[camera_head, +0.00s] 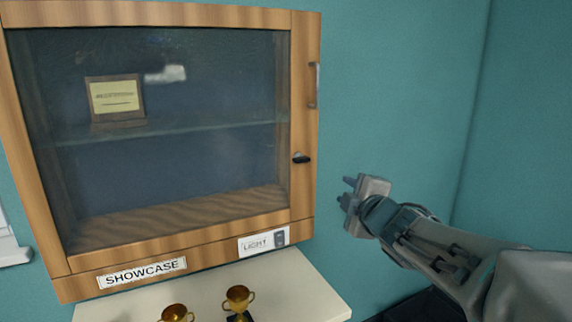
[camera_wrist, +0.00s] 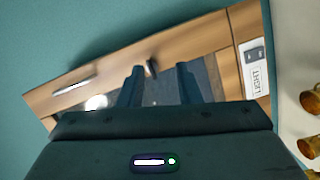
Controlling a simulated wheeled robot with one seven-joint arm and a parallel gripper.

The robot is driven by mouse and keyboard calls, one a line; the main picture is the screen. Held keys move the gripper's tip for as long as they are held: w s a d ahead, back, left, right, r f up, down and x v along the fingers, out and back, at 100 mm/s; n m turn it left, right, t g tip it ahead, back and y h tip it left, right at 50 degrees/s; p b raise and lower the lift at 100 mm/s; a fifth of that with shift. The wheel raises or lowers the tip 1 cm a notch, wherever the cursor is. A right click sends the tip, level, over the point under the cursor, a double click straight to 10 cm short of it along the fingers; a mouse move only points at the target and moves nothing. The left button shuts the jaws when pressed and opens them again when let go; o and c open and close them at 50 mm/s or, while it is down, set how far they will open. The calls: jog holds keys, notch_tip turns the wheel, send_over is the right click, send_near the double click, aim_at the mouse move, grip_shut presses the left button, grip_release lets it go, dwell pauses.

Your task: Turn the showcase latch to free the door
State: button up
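The showcase (camera_head: 306,200) is a wooden wall cabinet with a glass door, which looks closed. Its small dark latch (camera_head: 301,158) sits on the right side of the door frame, below a vertical metal handle (camera_head: 314,85). My gripper (camera_head: 348,190) is to the right of the cabinet, a little lower than the latch and apart from it. In the wrist view the gripper (camera_wrist: 160,82) has its two fingers spread with nothing between them. The latch (camera_wrist: 152,68) shows there just past the fingertips, between them, and the handle (camera_wrist: 75,85) is to its left.
A LIGHT label with a switch (camera_head: 279,239) is on the lower right of the cabinet, beside a SHOWCASE label (camera_head: 143,272). Two gold trophies (camera_head: 239,300) stand on a pale table (camera_head: 300,283) below. A plaque (camera_head: 115,98) is inside on a shelf.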

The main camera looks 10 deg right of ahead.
aim_at(303, 161)
jog(key=w+a+n+y, duration=0.1)
jog(key=w+a+n, duration=0.1)
jog(key=w, duration=0.2)
jog(key=w+a+r+n+y+p, duration=0.1)
jog(key=w+a, duration=0.1)
jog(key=w, duration=0.3)
jog(key=w+a+r+n+y+p, duration=0.1)
jog(key=w+a+n+y, duration=0.1)
jog(key=w, duration=0.2)
jog(key=shift+w+a+r+n, duration=0.2)
jog(key=shift+w+a+n, duration=0.1)
jog(key=shift+w+a, duration=0.05)
grip_shut()
